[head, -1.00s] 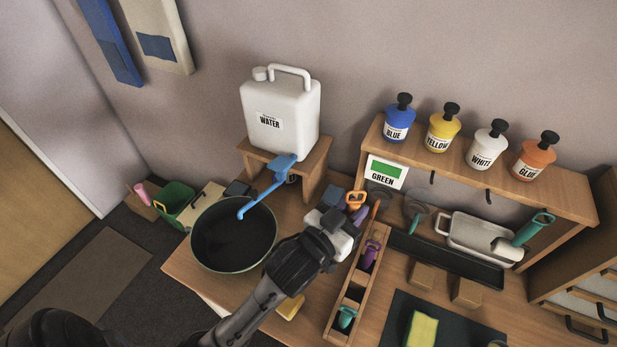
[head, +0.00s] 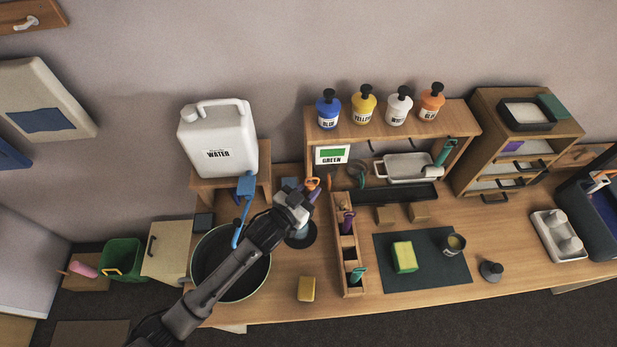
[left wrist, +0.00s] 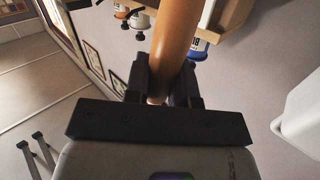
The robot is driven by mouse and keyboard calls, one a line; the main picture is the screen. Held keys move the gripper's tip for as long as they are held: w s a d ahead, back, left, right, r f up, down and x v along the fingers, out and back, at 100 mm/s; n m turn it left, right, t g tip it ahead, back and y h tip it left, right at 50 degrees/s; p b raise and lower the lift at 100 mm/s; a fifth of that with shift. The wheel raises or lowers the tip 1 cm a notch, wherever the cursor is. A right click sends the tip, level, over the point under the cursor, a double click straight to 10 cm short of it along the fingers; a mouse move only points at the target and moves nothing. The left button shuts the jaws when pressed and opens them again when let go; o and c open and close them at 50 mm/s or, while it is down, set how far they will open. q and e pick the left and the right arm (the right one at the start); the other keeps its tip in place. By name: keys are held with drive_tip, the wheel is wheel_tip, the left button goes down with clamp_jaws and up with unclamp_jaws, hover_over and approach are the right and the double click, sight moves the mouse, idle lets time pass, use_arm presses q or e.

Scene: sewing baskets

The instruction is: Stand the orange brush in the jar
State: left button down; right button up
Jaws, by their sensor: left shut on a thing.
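My left gripper (head: 308,197) is shut on the orange brush (head: 312,183). It holds the brush above the table, near the far end of a narrow wooden caddy. In the left wrist view the orange-brown handle (left wrist: 174,45) rises between the dark fingers (left wrist: 162,85). The brush's other end is hidden. A dark round vessel (head: 303,240), perhaps the jar, stands below my gripper, partly covered by it. My right gripper is out of view.
A large dark basin (head: 262,284) lies under my left arm, below the water jug (head: 228,138) and its blue tap. The caddy (head: 351,291) holds purple and teal tools. A yellow block (head: 306,288) and the mat (head: 430,279) lie in front; the right-hand tabletop has bare room.

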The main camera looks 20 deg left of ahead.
use_arm(q)
drive_tip(key=shift+w+a, duration=0.1)
drive_tip(key=shift+f+p, duration=0.3)
drive_tip(key=shift+f, duration=0.1)
drive_tip(key=shift+a+f+b, duration=0.15)
drive_tip(key=shift+f+b, duration=0.75)
drive_tip(key=f+b, duration=0.3)
drive_tip(key=shift+a+f, duration=0.1)
drive_tip(key=shift+a, duration=0.15)
drive_tip(key=shift+s+a+f+b, duration=0.15)
drive_tip(key=shift+f+b, duration=0.3)
drive_tip(key=shift+f, duration=0.3)
drive_tip(key=shift+s+a+f+b, duration=0.1)
drive_tip(key=shift+f+b, duration=0.35)
drive_tip(key=shift+f, duration=0.3)
drive_tip(key=shift+a+f+b, duration=0.15)
drive_tip(key=shift+f+b, duration=0.5)
drive_tip(key=shift+f, duration=0.45)
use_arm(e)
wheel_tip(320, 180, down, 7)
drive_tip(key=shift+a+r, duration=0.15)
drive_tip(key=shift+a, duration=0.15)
